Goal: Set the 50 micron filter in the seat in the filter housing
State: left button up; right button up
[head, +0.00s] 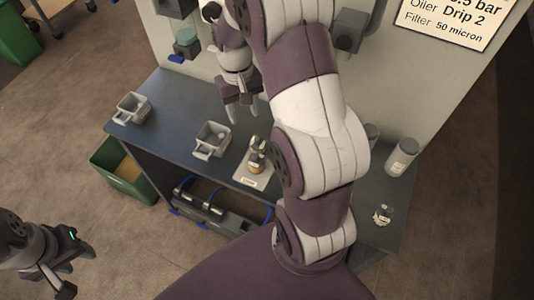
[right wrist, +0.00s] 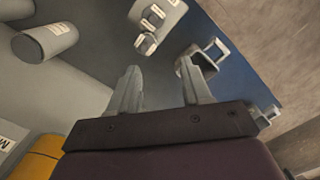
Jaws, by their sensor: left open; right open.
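Small filter-like parts (head: 257,155) stand on a light board (head: 247,180) at the bench's front middle. In the right wrist view labelled cylinders (right wrist: 148,42) show on this board, but their labels are too small to read. My right gripper (head: 242,110) is open and empty above the bench near the panel, behind the board. Its two fingers (right wrist: 163,88) show apart in the right wrist view, with nothing between them. My left gripper (head: 68,270) is open and empty at the lower left, away from the bench. I cannot clearly identify the filter housing or its seat.
Two grey handled bins (head: 131,108) (head: 211,139) stand on the dark bench (head: 165,100). A grey-green round fitting (head: 187,40) is on the panel (head: 415,75). A white canister (head: 402,157) stands at the right. A green crate (head: 122,170) is on the floor.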

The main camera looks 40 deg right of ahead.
jog(key=w+d+f+m, duration=0.1)
jog(key=w+d+f, duration=0.2)
jog(key=w+d, duration=0.1)
send_over(257, 138)
jog(key=w, duration=0.1)
notch_tip(257, 138, down, 4)
jog(key=shift+g, duration=0.4)
jog(key=f, duration=0.2)
jog(key=f+p, duration=0.1)
jog(key=f, duration=0.3)
jog(key=shift+s+d+f, duration=0.1)
jog(key=shift+s+f, duration=0.15)
jog(key=shift+s, duration=0.1)
jog(key=shift+s+f, duration=0.1)
jog(key=shift+f, duration=0.1)
pick_arm(q)
jog(key=shift+w+r, duration=0.35)
jog(key=shift+w, duration=0.4)
pick_arm(e)
jog(key=c, duration=0.5)
pick_arm(q)
jog(key=shift+d, duration=0.1)
pick_arm(e)
grip_shut()
